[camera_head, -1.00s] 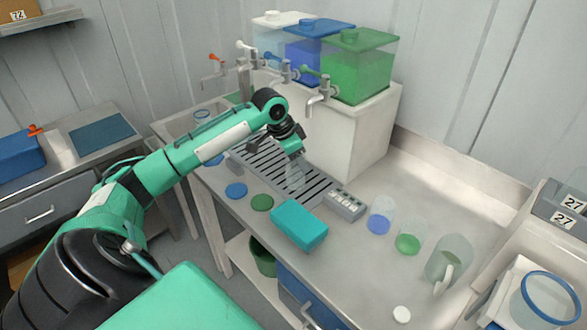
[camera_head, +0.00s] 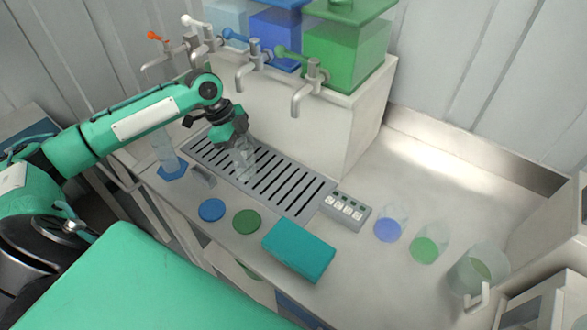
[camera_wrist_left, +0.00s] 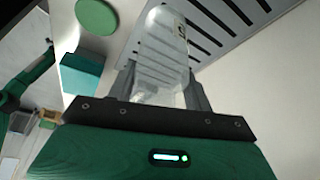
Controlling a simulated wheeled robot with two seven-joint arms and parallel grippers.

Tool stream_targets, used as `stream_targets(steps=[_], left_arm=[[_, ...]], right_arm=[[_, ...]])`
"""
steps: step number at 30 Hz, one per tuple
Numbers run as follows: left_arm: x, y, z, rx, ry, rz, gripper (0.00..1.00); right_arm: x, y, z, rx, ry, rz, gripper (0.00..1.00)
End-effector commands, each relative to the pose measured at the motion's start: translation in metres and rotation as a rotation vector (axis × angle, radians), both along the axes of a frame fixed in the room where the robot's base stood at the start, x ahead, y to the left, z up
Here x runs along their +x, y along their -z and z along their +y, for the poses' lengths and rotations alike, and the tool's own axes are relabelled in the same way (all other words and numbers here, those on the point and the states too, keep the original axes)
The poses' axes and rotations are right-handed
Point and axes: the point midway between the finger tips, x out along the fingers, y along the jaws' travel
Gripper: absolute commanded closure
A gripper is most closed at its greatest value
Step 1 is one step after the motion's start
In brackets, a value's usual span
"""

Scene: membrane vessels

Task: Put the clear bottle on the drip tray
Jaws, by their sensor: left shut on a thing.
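The clear bottle (camera_head: 243,165) is held upright in the jaws of my left gripper (camera_head: 238,142). It also shows between the two fingers in the left wrist view (camera_wrist_left: 165,48). The bottle is over the left half of the grey slotted drip tray (camera_head: 268,182), in front of the blue-handled tap. I cannot tell whether its base touches the tray. The tray's slots also show behind the bottle in the left wrist view (camera_wrist_left: 232,32). My right gripper is not in view.
Several taps (camera_head: 306,85) hang over the tray's back edge. A clear vessel (camera_head: 165,150) stands left of the tray. Blue (camera_head: 211,210) and green (camera_head: 246,221) discs and a teal block (camera_head: 298,249) lie in front. A button panel (camera_head: 346,210) and cups (camera_head: 390,224) are to the right.

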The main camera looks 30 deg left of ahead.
Motion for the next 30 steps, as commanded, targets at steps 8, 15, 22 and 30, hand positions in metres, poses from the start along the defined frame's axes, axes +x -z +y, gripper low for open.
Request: stream_targets(steps=[8,15,22,30], left_arm=[[0.019,-0.005,-0.072,-0.004,0.003,-0.002,0.72],[0.031,-0.004,-0.12,-0.002,0.0,0.0,0.72],[0.034,0.001,-0.133,0.001,-0.003,0.001,0.72],[0.034,0.033,-0.132,0.002,-0.004,0.002,0.72]], right_arm=[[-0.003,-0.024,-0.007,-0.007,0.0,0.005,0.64],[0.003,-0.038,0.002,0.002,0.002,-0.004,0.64],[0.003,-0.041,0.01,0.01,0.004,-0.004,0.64],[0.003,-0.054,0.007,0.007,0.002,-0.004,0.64]])
